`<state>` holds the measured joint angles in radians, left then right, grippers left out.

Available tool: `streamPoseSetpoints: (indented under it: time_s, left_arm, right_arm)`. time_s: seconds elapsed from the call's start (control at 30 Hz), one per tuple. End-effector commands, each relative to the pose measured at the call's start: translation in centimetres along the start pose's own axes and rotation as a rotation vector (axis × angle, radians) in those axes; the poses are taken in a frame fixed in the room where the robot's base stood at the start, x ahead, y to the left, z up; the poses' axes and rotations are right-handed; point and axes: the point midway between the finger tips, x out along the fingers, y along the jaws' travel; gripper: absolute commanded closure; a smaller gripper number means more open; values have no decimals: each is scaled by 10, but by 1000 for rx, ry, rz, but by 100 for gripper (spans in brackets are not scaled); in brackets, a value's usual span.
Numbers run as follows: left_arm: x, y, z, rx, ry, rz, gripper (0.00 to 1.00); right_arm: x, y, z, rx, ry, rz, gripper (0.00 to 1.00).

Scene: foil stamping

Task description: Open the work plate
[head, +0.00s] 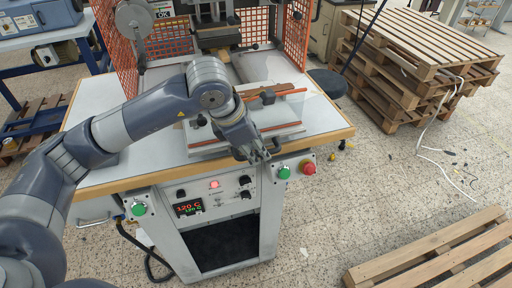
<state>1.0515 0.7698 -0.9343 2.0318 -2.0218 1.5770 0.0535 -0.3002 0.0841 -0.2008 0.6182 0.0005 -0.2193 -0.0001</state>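The work plate (280,120) is a pale slab low on the foil stamping machine's table, with brown bars and a dark clamp-like part (262,98) on top. My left arm reaches in from the left and covers the left part of the plate. My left gripper (254,153) is at the plate's front edge, above the control panel; I cannot tell whether it touches the plate. Its fingers point down and are small, so their opening is unclear. My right gripper is out of view.
The machine's press head (216,35) stands behind the plate between orange mesh guards (280,25). Green buttons (284,172) and a red button (308,168) sit on the front panel. Stacked pallets (415,60) stand back right; another pallet (440,260) lies front right. A white cable lies on the floor.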

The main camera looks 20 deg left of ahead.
Motion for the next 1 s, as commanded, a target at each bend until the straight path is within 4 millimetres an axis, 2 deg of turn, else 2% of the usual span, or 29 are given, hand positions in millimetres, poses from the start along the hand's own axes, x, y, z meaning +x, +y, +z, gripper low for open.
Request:
streamPoseSetpoints:
  time_s: [0.3, 0.5, 0.7, 1.0]
  left_arm:
    - [-66, 1, 0, 1, -3, 6, 67]
    - [-98, 1, 0, 1, -2, 4, 67]
    - [-110, 0, 0, 0, 0, 2, 67]
    - [-111, 0, 0, 0, 0, 2, 67]
  right_arm:
    - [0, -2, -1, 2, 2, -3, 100]
    - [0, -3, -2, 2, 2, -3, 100]
    - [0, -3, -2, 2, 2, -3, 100]
    - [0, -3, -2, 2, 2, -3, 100]
